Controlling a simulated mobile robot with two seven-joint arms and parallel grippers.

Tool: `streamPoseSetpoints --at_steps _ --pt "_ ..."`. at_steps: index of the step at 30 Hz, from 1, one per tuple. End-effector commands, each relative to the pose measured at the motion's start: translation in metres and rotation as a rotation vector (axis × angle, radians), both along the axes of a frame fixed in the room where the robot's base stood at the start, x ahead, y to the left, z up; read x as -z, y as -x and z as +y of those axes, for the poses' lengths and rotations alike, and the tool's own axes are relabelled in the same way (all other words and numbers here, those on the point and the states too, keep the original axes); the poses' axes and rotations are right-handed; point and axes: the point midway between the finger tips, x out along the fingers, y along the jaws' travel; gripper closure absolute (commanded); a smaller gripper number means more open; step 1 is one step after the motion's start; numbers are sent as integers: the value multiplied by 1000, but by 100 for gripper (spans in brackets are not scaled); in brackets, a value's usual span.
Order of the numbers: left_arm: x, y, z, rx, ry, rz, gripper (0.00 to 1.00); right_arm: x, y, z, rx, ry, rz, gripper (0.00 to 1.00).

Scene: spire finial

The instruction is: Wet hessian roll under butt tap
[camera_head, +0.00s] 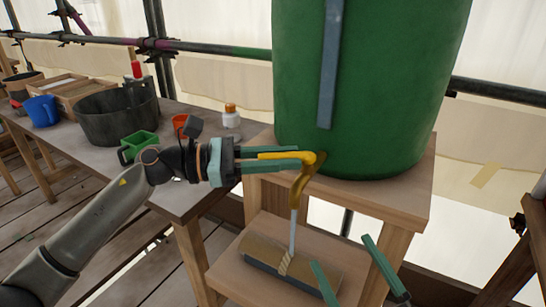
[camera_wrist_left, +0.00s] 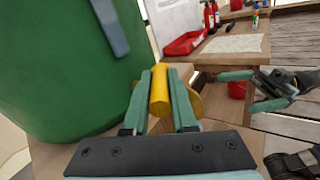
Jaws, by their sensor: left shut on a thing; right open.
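The green water butt (camera_head: 390,85) stands on a wooden stand. My left gripper (camera_head: 301,158) is shut on the yellow lever (camera_wrist_left: 159,92) of its brass tap (camera_head: 299,188). A pale stream of water (camera_head: 293,232) runs from the spout down onto the hessian roll (camera_head: 318,268). The brown roll lies on the stand's lower shelf, with a twine band at its middle. A dark grey strip shows along its near side; I cannot tell whether this is wet cloth or a tray. My right gripper (camera_head: 343,252) is open and empty, close to the roll's right end.
On the left bench are a black tub (camera_head: 118,115), a green scoop (camera_head: 138,146), a blue jug (camera_head: 41,111) and a white bottle (camera_head: 231,117). A red bucket (camera_wrist_left: 237,90) shows beyond the stand in the left wrist view.

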Motion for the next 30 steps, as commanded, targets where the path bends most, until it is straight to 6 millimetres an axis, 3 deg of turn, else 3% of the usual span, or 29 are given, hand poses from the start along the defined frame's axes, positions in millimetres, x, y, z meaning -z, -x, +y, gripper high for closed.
streamPoseSetpoints --at_steps 12,13,20,30 --pt "0 0 -1 -1 -1 -1 100 1 0 0 0 2 2 0" --pt "0 0 -1 -1 -1 -1 73 1 0 0 0 2 2 0" --pt "0 0 -1 -1 -1 0 47 1 0 0 0 2 2 0" --pt "0 0 4 -1 -1 0 45 1 0 0 0 2 3 0"
